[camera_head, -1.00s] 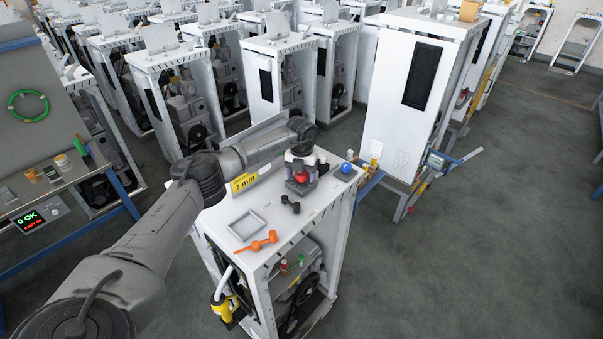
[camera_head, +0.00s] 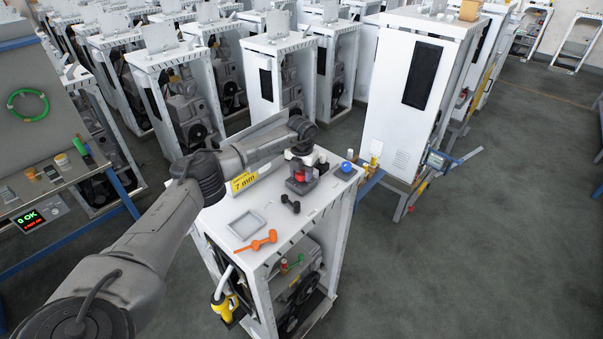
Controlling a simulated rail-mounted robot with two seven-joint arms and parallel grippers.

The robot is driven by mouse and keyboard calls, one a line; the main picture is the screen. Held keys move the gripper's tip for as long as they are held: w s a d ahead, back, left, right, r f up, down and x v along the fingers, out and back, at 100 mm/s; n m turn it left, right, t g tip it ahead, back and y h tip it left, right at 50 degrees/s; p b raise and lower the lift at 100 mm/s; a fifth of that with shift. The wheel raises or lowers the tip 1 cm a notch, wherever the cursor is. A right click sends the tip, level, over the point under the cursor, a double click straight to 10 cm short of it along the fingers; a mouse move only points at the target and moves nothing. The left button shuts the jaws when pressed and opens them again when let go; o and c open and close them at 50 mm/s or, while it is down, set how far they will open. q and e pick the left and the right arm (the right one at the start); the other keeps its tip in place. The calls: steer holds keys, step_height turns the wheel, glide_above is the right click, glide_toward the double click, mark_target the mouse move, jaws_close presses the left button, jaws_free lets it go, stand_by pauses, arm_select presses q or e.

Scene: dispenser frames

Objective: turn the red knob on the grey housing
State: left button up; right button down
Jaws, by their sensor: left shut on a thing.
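The red knob (camera_head: 299,175) shows as a small red patch on the grey housing (camera_head: 296,187), which stands on top of the white dispenser frame near the middle of the view. My left gripper (camera_head: 301,168) comes down over the housing from above and is shut on the red knob. Its fingers hide much of the knob, so the knob's angle cannot be read. My right gripper is not in view.
On the same top are a blue ball (camera_head: 346,167), a black dumbbell-shaped part (camera_head: 291,203), a grey tray (camera_head: 247,224), an orange tool (camera_head: 256,241) and a yellow "7 mm" sign (camera_head: 243,181). A taller white cabinet (camera_head: 412,95) stands behind right. Grey floor is free at the right.

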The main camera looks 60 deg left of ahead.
mark_target(302, 172)
arm_select(q)
steer(key=m, duration=0.3)
stand_by(0.4)
steer(key=o, duration=0.9)
steer(key=shift+r+b, duration=1.15)
steer(key=shift+r, duration=5.8)
steer(key=shift+f, duration=0.1)
